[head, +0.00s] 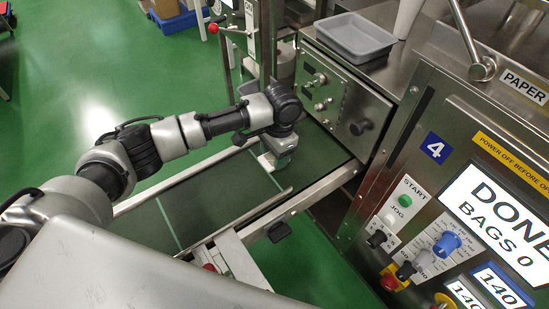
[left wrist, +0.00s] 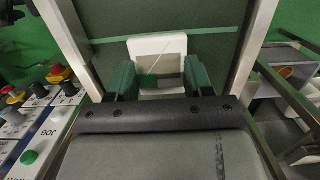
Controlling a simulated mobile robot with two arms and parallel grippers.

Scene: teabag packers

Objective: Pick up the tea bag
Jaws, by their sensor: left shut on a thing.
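The tea bag (left wrist: 145,48) is a pale, flat square with a darker middle and a thin light line across it, in the left wrist view. It lies between the green fingers of my left gripper (left wrist: 160,78), which is shut on it. In the head view my left gripper (head: 277,161) points down at the green conveyor belt (head: 215,200), close to its far end. The tea bag is mostly hidden by the gripper there, and I cannot tell whether it touches the belt. My right gripper is not in view.
Metal rails (head: 300,196) edge the belt. A steel machine with a control panel (head: 440,230) stands on the right, with a grey tray (head: 347,37) on top. A steel post (head: 268,40) rises behind the gripper. Green floor (head: 90,90) is open on the left.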

